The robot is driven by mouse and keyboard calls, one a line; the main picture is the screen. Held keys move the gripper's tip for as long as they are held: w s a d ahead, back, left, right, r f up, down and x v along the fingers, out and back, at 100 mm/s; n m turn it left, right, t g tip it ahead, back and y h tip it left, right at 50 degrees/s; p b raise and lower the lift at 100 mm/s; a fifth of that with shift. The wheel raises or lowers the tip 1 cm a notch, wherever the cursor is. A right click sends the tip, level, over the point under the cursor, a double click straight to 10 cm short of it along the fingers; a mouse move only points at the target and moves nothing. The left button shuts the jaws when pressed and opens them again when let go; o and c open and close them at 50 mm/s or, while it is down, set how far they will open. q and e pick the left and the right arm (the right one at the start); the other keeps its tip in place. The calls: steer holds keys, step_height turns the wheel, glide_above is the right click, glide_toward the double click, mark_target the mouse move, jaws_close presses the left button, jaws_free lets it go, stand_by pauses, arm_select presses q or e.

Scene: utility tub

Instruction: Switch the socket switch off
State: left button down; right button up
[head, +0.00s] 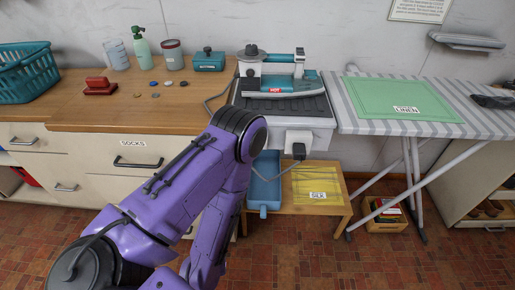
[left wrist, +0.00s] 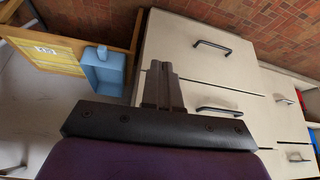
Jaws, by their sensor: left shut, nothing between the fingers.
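In the head view a white socket box (head: 283,138) sits on the front of the ironing station, with a black plug (head: 299,150) in it. I cannot make out the switch itself; my purple left arm covers the area just left of the box. My left gripper is hidden in the head view. In the left wrist view its two dark fingers (left wrist: 162,86) are together and empty, in front of the pale drawer fronts (left wrist: 190,62). The socket does not show clearly in that view. My right gripper is in neither view.
The iron (head: 285,84) stands on the station. Below are a blue tray (head: 264,188) and a low wooden table with a yellow mat (head: 318,194). The ironing board (head: 365,124) stands at right. A wooden counter (head: 120,112) with small items lies at left.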

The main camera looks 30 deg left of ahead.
arm_select(q)
steer(key=w+d+r+n+t+y+b, duration=0.1)
steer(key=w+d+r+n+t, duration=0.15)
steer(key=w, duration=0.35)
steer(key=w+d+r+n+t+b, duration=0.1)
steer(key=w+r+n+t, duration=0.1)
steer(key=w+r+t, duration=0.3)
steer(key=w+d+r+n+t+y+b, duration=0.1)
steer(key=w+r+n+t+y, duration=0.1)
steer(key=r+n, duration=0.4)
steer(key=w+r+n+t+y+b, duration=0.1)
steer(key=w+r+n+t+y, duration=0.1)
steer(key=r+n, duration=0.4)
step_height(320, 180, up, 3)
steer(key=shift+w+d+f+y, duration=0.1)
steer(key=shift+w+d+y, duration=0.3)
steer(key=shift+y, duration=0.4)
steer(key=shift+w+a+n+t, duration=0.1)
steer(key=shift+n+t, duration=0.15)
steer(key=p+x, duration=0.2)
steer(key=x, duration=1.2)
